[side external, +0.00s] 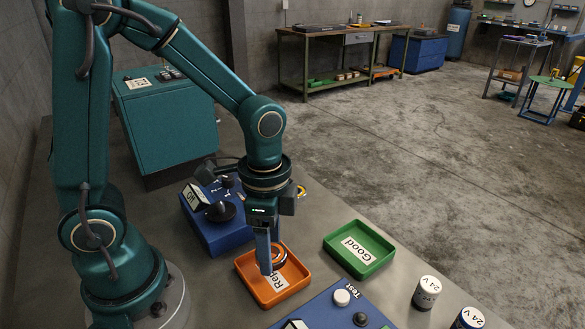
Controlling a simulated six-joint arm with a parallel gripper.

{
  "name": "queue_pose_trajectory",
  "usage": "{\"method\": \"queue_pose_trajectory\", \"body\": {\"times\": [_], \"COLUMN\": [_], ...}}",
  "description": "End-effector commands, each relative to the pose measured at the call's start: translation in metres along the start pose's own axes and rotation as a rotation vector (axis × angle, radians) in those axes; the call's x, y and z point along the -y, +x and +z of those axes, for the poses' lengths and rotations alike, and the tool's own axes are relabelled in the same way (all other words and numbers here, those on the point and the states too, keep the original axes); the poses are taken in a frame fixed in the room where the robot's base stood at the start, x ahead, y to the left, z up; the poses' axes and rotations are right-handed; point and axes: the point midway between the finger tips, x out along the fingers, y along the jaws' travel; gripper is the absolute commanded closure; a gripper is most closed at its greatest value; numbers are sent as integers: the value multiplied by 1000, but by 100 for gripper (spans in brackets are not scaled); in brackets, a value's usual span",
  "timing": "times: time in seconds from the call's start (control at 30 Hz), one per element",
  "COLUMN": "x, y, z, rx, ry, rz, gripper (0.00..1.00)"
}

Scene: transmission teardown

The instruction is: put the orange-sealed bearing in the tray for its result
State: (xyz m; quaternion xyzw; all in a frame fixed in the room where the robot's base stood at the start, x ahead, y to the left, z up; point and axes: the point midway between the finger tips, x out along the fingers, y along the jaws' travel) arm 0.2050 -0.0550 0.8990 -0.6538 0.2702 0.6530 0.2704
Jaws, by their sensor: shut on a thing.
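My gripper (270,260) points down over the orange tray (247,285), whose white label starts with "Rep"; the rest of the label is hidden. It is shut on the orange-sealed bearing (280,258), a dark ring with an orange face, held tilted at the fingers. The bearing is within the tray's outline in the side view; I cannot tell whether it touches the tray floor. The fingers partly hide it. A green tray (375,267) labelled "Good" sits to the right, with nothing in it.
A blue box with a black knob (221,210) stands left behind the orange tray. In front is a blue panel marked "Test" with a white button (342,297). Two "24 V" cylinders (427,291) (468,319) stand at the right front. Bare bench lies between the trays.

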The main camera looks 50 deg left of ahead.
Motion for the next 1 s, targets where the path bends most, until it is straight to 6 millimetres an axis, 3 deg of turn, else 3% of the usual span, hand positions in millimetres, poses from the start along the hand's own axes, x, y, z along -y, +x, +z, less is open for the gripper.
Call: {"method": "queue_pose_trajectory", "body": {"times": [0.3, 0.77, 0.8, 0.83, 0.87, 1.0], "x": [0, 0, 0, 0, 0, 0], "y": [36, 43, 43, 42, 42, 42], "z": [0, 0, 0, 0, 0, 0], "rx": [4, 2, 2, 1, 1, 1], "ry": [-1, 0, 0, 0, 0, 0], "rz": [3, 1, 1, 1, 0, 0], "gripper": [100, 100, 21, 10, 7, 7]}}
